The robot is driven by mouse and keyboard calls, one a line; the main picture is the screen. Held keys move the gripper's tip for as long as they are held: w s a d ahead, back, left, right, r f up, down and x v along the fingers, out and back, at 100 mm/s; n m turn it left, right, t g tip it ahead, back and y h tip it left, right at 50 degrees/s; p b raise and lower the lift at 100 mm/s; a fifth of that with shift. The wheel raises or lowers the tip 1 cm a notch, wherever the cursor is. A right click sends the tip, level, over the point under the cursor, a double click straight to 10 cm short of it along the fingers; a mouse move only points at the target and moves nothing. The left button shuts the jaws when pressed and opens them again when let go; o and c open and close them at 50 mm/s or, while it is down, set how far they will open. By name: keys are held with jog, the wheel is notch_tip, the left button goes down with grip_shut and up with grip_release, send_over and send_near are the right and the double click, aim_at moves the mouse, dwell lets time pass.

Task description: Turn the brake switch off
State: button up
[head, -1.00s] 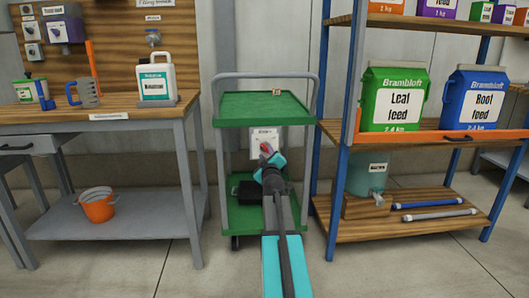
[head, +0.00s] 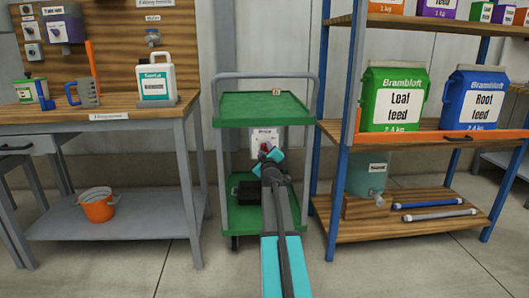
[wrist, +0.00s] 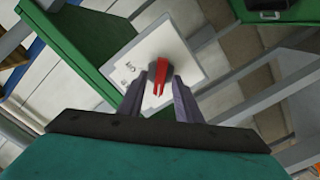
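The brake switch is a red knob (wrist: 160,74) on a pale plate (wrist: 185,55) with small dark marks at its left. The plate (head: 265,138) is mounted on the green cart, below its top shelf. My gripper (wrist: 161,72) is at the switch, with one finger on each side of the red knob. Both fingertips appear to touch the knob, with no clear gap. In the head view, my gripper (head: 268,153) covers the lower part of the plate and most of the knob. The knob's setting cannot be read.
The cart's top shelf (head: 250,108) overhangs the switch, and a dark box (head: 245,190) sits on its lower shelf. A workbench (head: 120,120) stands at left and a blue-posted rack (head: 334,170) stands close at right. Open floor lies in front.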

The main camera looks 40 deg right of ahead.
jog(key=shift+c, duration=0.2)
grip_shut()
jog(key=shift+a, duration=0.15)
